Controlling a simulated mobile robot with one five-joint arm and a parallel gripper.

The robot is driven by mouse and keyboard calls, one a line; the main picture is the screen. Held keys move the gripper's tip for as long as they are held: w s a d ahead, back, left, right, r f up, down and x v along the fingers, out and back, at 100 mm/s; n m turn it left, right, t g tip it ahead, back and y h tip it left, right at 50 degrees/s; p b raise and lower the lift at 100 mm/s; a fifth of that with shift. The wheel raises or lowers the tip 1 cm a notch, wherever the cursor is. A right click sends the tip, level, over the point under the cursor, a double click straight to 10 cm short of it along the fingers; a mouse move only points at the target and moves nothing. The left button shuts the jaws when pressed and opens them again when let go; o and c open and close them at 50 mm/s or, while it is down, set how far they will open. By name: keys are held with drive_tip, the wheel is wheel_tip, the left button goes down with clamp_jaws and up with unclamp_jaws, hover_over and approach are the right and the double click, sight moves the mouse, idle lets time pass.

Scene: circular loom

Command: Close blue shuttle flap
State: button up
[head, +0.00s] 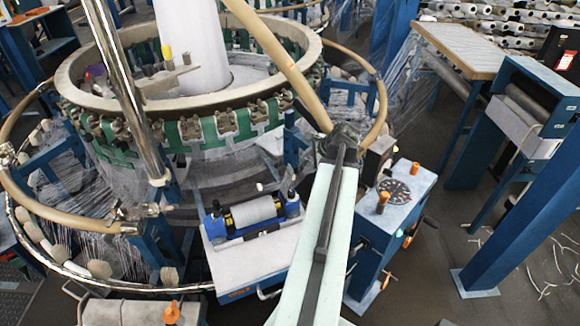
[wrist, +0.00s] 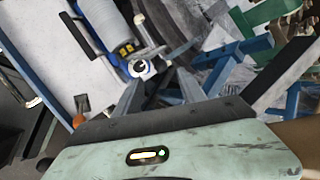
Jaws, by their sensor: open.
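The blue shuttle (head: 252,213) holds a white roll and sits on a white-topped stand beside the circular loom. In the wrist view, the shuttle (wrist: 123,48) is at upper left, with the white roll, a yellow label and a round pale end fitting with a dark centre. A grey metal piece (wrist: 150,40) stands out by that end; I cannot tell whether it is the flap or how far open the flap is. My gripper (head: 340,142) is at the far end of my pale green arm, right of and above the shuttle in the head view. It is open; I see nothing held.
The loom's ring (head: 180,118) with green straps and tan tubes fills the left. A blue control box (head: 395,205) with orange knobs stands right of my arm. A blue post (head: 525,190) stands farther right. Dark floor shows between.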

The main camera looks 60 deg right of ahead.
sight(298, 168)
drive_tip(key=shift+s+d, duration=0.1)
drive_tip(key=shift+d, duration=0.05)
drive_tip(key=b+x, duration=0.6)
drive_tip(key=x, duration=0.2)
drive_tip(key=shift+r, duration=0.1)
clamp_jaws()
drive_tip(key=shift+w, duration=0.2)
idle(0.9)
